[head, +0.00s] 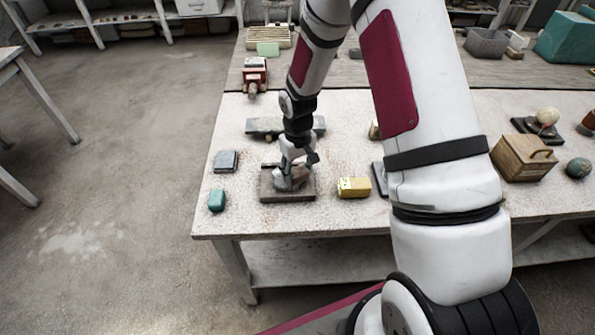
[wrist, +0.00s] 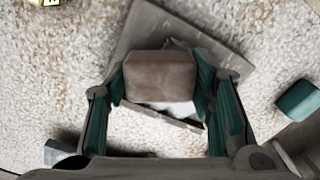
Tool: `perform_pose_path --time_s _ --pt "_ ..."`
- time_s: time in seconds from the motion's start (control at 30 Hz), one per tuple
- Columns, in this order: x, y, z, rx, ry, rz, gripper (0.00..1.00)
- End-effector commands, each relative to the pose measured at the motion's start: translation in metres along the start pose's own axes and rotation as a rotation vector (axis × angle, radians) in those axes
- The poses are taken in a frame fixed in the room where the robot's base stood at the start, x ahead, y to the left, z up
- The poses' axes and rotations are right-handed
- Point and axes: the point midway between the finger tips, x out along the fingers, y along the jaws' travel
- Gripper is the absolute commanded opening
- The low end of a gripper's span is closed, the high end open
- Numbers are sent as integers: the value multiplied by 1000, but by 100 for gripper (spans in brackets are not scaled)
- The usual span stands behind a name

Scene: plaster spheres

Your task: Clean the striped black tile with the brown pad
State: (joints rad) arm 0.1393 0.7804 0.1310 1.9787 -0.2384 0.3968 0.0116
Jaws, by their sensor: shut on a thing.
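My gripper (head: 296,166) is shut on a brown pad (wrist: 160,75), one finger on each side of it in the wrist view. The pad is low over a flat dark grey tile (head: 279,197), whose corners show around it in the wrist view (wrist: 215,40). The pad seems to be on or just above the tile; I cannot tell if they touch. A whitish patch (wrist: 168,107) shows on the tile beside the pad. No clear stripes can be made out. The pad and fingers hide the tile's middle.
A teal block (head: 217,200) and a grey-blue block (head: 226,161) stand left of the tile. A wooden box (head: 523,157) stands farther right. The table's front edge is close.

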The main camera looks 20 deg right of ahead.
Motion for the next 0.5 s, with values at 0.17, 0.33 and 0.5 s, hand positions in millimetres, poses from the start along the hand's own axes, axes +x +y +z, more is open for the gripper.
perform_pose_path --time_s 0.17,0.33,0.5 --pt "0 -12 0 -4 -1 -1 18" --pt "0 -17 0 -1 -1 -1 18" --pt "0 -24 0 -3 -1 -1 18"
